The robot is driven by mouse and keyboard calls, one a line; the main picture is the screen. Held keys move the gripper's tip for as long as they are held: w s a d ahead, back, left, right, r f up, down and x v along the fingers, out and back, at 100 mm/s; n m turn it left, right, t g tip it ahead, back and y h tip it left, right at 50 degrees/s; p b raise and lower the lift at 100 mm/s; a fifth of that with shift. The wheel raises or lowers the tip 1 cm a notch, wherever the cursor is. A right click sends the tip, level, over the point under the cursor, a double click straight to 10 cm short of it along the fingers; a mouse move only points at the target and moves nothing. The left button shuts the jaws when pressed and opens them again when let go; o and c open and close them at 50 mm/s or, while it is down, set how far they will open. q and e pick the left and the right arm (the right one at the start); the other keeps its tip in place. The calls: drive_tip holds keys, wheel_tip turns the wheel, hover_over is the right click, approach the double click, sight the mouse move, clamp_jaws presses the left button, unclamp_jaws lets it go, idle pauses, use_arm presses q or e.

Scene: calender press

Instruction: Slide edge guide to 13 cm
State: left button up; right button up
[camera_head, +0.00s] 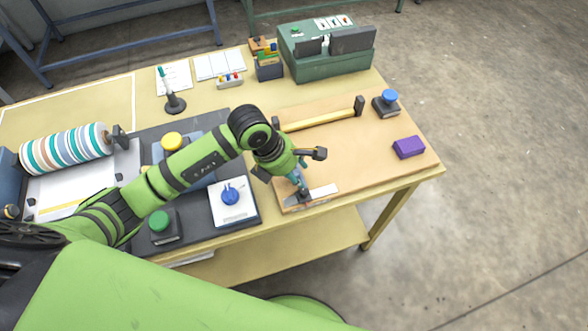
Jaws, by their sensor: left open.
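A tan board (375,157) lies on the right part of the yellow table. A pale scale strip (324,190) lies along its front left edge. A small upright piece with a teal handle and dark base (304,194) stands at this strip, likely the edge guide; its upper part is partly hidden by my gripper. My left gripper (290,168) is open, just above and around the top of this piece, with one finger to each side. I cannot tell whether it touches. The scale marks are too small to read. My right gripper is not in view.
A yellow bar (318,118) between dark posts crosses the board's back. A purple block (408,147) and a blue knob (389,96) are at the right. A green machine (330,68) stands behind. A striped roller (65,150) and a blue dial (231,195) are left.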

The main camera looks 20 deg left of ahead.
use_arm(q)
drive_tip(key=shift+a+r, duration=0.2)
drive_tip(key=shift+r, duration=0.05)
drive_tip(key=v, duration=1.1)
drive_tip(key=shift+s+r, duration=0.2)
